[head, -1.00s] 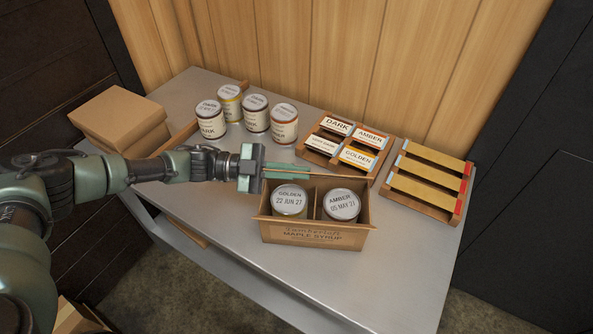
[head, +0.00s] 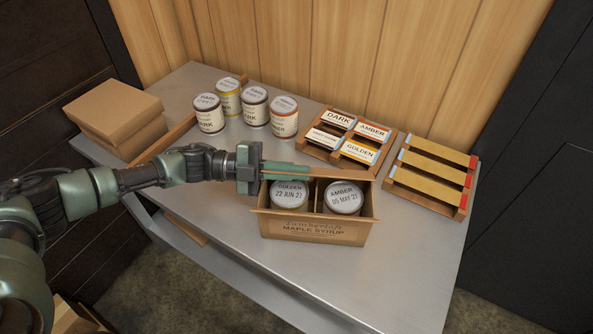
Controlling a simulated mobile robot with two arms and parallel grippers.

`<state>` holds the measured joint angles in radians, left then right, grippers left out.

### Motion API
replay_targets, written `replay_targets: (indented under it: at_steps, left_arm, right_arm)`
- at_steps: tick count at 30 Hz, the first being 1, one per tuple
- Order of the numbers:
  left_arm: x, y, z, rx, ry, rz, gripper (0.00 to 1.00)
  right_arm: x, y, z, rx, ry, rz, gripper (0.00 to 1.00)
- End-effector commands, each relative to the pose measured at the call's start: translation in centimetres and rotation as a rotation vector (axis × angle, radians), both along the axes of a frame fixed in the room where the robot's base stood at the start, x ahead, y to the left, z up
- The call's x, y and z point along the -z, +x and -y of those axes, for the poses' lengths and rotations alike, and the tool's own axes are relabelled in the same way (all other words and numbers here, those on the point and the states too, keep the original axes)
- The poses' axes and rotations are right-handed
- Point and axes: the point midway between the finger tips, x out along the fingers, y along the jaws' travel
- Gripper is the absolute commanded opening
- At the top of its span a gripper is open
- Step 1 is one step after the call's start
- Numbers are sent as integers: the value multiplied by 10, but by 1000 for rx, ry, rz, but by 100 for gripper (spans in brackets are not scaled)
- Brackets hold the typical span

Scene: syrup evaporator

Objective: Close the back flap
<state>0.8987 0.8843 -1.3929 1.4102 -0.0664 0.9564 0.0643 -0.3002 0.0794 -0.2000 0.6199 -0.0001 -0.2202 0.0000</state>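The open carton (head: 312,230) of maple syrup stands near the table's front edge and holds two cans, a golden one (head: 290,193) on the left and an amber one (head: 343,197) on the right. Its back flap (head: 345,179) shows as a thin brown strip along the carton's rear edge, raised behind the cans. My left gripper (head: 287,170) reaches in from the left, its green fingers along the left part of the back flap, above the golden can's rear. I cannot tell whether the fingers pinch the flap or only touch it. My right gripper is out of view.
Several cans (head: 255,107) stand behind to the left. A wooden label rack (head: 391,140) and a rack of gold strips (head: 432,177) stand behind to the right. A closed cardboard box (head: 115,115) is at the far left. The table's front right (head: 405,265) is clear.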

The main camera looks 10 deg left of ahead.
Motion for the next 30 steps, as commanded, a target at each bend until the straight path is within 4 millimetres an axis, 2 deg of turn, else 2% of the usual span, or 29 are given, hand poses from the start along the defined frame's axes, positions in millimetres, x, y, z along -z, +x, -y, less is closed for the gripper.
replay_targets:
  at_steps: [2, 3, 5, 22, 26, 30]
  left_arm:
    - [1, 0, -1, 0, 2, -2, 0]
    - [1, 0, 0, 0, 2, -2, 12]
    - [1, 0, 0, 0, 2, -2, 25]
    - [2, -1, 0, 1, 3, -10, 25]
    - [-2, 1, 0, 2, -1, -55, 25]
    - [-9, 5, 0, 2, -14, -175, 25]
  right_arm:
    - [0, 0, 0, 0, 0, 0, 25]
    - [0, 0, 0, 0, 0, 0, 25]
    - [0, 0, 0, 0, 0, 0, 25]
    - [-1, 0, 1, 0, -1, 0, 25]
    - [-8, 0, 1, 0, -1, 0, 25]
    - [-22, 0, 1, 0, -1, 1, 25]
